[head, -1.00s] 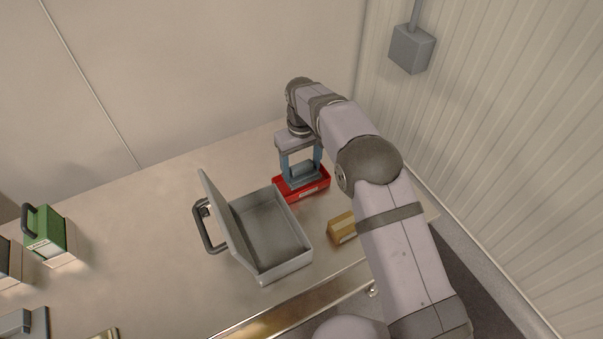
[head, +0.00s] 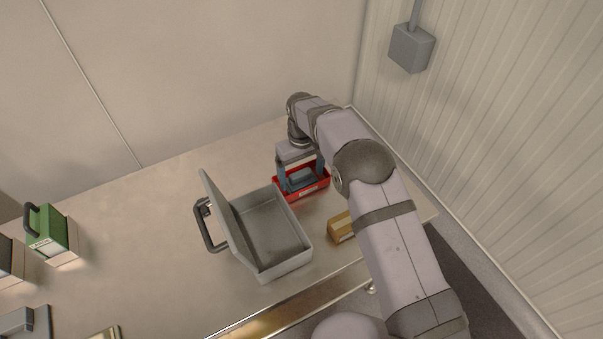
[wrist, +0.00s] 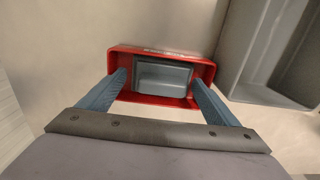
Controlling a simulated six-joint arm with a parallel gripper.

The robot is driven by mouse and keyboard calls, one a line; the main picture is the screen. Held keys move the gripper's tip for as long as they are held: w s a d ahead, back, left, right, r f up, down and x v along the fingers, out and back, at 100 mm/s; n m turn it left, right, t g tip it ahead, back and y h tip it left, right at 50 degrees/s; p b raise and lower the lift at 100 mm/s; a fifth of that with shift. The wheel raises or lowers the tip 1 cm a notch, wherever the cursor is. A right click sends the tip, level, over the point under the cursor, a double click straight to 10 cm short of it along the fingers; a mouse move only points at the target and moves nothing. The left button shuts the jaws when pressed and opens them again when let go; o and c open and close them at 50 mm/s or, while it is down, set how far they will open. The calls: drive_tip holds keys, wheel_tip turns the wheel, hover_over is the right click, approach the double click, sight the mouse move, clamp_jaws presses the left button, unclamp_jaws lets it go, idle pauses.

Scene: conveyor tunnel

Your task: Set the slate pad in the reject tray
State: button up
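The slate pad (wrist: 163,77) is a blue-grey block with a raised rim, lying inside the red reject tray (wrist: 152,98) in the wrist view. In the head view the pad (head: 301,181) shows between my fingers, within the walls of the red tray (head: 304,194). My gripper (wrist: 160,76) is open around the pad, with a narrow gap between each blue finger and the pad's sides. In the head view my gripper (head: 301,180) reaches down into the tray from above. The pad's underside is hidden.
An open grey case (head: 293,262) with a raised lid stands left of the tray, close to it. A tan box (head: 341,228) lies to the right front. A green box (head: 45,232) is at far left. The table's back middle (head: 150,215) is clear.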

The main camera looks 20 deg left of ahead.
sight(305, 173)
wheel_tip(305, 173, up, 12)
drive_tip(key=b, duration=0.2)
drive_tip(key=shift+r, duration=0.15)
idle(0.5)
drive_tip(key=s+d+r+m, duration=0.1)
drive_tip(key=s+d+m, duration=0.15)
drive_tip(key=d, duration=0.75)
drive_tip(key=s+d+r+m, duration=0.1)
drive_tip(key=s+d+m, duration=0.15)
drive_tip(key=d, duration=0.75)
drive_tip(key=s+d+f+m, duration=0.2)
drive_tip(key=s+d, duration=0.4)
drive_tip(key=s, duration=0.3)
drive_tip(key=s+d+f+m, duration=0.2)
drive_tip(key=s+d, duration=0.4)
drive_tip(key=s, duration=0.4)
drive_tip(key=shift+s+d+f, duration=0.15)
drive_tip(key=shift+d+f, duration=0.15)
drive_tip(key=shift+f, duration=0.5)
